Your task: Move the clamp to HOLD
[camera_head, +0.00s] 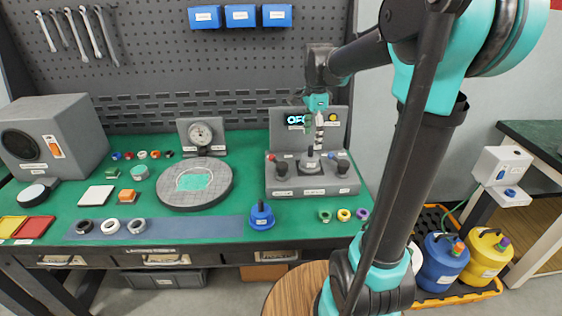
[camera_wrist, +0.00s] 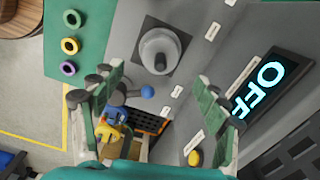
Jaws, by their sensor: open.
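A grey test station (camera_head: 312,180) stands at the right of the green bench. It has dark knobs, a small lever with a blue ball and a red ball at its left. Its labels are too small to read, so I cannot tell which part is the clamp. Its display (camera_head: 296,120) reads OFF, clearer in the wrist view (camera_wrist: 265,88). My gripper (camera_head: 319,124) hangs above the station. In the wrist view my gripper (camera_wrist: 163,88) is open and empty. The blue ball (camera_wrist: 147,91) shows between its fingers, and a grey round knob (camera_wrist: 160,50) on a dark square lies beyond.
A yellow button (camera_head: 333,117) is on the station's back panel. A round grey plate (camera_head: 208,195) and a blue weight-like object (camera_head: 261,216) stand left of the station. Coloured rings (camera_head: 343,215) lie in front. The pegboard (camera_head: 190,60) closes off the back.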

